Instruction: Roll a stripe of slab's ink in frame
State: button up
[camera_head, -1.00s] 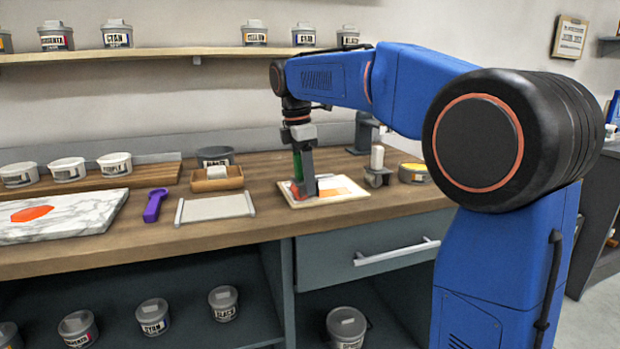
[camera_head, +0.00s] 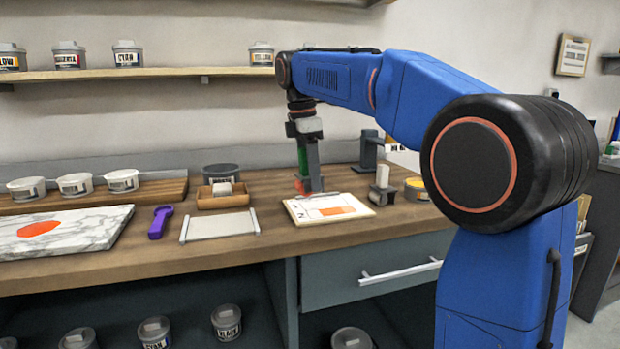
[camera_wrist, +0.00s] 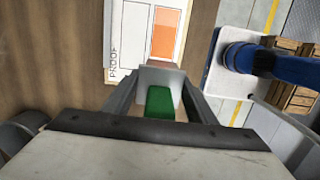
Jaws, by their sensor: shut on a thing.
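My gripper (camera_head: 309,178) is shut on a green-handled roller (camera_head: 302,158), with orange-red showing at its lower end. It stands just behind the proof card (camera_head: 300,215); whether it touches the wood is unclear. The orange also shows in the head view (camera_head: 336,211). The marble slab (camera_head: 85,240) at far left bears an orange-red ink patch (camera_head: 38,228).
Left of the card lie a pale flat plate (camera_head: 218,226), a purple tool (camera_head: 160,222) and a wooden tray (camera_head: 205,202) with a white block. Lidded tins line the back left.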

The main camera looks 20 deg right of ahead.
dwell(0.6)
jog(key=shift+f, duration=2.35)
jog(key=shift+d+f, duration=0.1)
jog(key=shift+f, duration=0.55)
jog(key=shift+d, duration=0.1)
